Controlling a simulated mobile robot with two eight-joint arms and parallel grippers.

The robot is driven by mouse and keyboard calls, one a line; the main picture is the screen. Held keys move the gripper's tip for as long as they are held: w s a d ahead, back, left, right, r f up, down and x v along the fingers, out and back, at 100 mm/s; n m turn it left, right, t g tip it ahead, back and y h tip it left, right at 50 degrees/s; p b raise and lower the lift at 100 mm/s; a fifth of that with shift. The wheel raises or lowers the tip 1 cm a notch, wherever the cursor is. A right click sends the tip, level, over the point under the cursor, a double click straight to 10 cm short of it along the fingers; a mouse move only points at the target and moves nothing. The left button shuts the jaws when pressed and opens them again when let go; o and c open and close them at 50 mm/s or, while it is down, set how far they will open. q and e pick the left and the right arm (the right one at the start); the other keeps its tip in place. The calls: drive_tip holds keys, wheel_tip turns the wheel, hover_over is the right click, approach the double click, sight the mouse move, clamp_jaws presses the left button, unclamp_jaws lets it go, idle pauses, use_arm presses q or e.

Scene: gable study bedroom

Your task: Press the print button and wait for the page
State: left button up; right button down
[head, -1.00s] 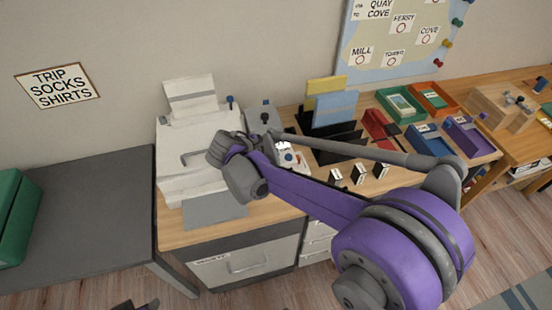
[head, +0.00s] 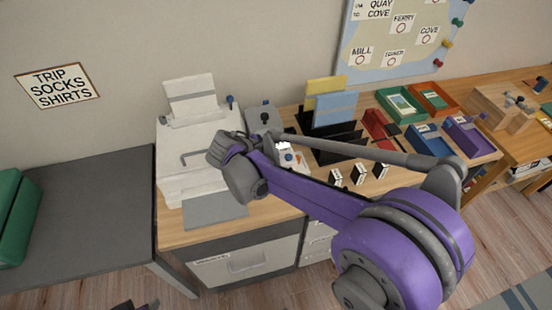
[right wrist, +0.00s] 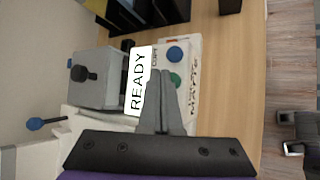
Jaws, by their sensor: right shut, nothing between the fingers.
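A white printer (head: 197,140) stands on the wooden desk, its grey front tray (head: 214,211) bare. A small white button panel (right wrist: 195,60) carries a blue button (right wrist: 175,54), a green button (right wrist: 176,80) and a sign (right wrist: 138,80) reading READY. The word COPY stands by the blue button; other lettering is hard to read. My right gripper (right wrist: 160,75) is shut and empty, its tips over the panel beside the green button and partly covering it. I cannot tell whether they touch. In the head view my right arm hides part of the panel. Dark parts, possibly my left gripper (head: 136,305), show at the bottom edge.
A grey device (head: 264,118) with a dark knob stands right of the printer. Black file racks (head: 333,145), a red tray (head: 378,126) and small labelled blocks (head: 358,174) are further right. A grey table (head: 90,215) at left has free room.

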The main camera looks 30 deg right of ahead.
drive_tip(key=shift+f+b, duration=0.35)
drive_tip(key=shift+f, duration=0.05)
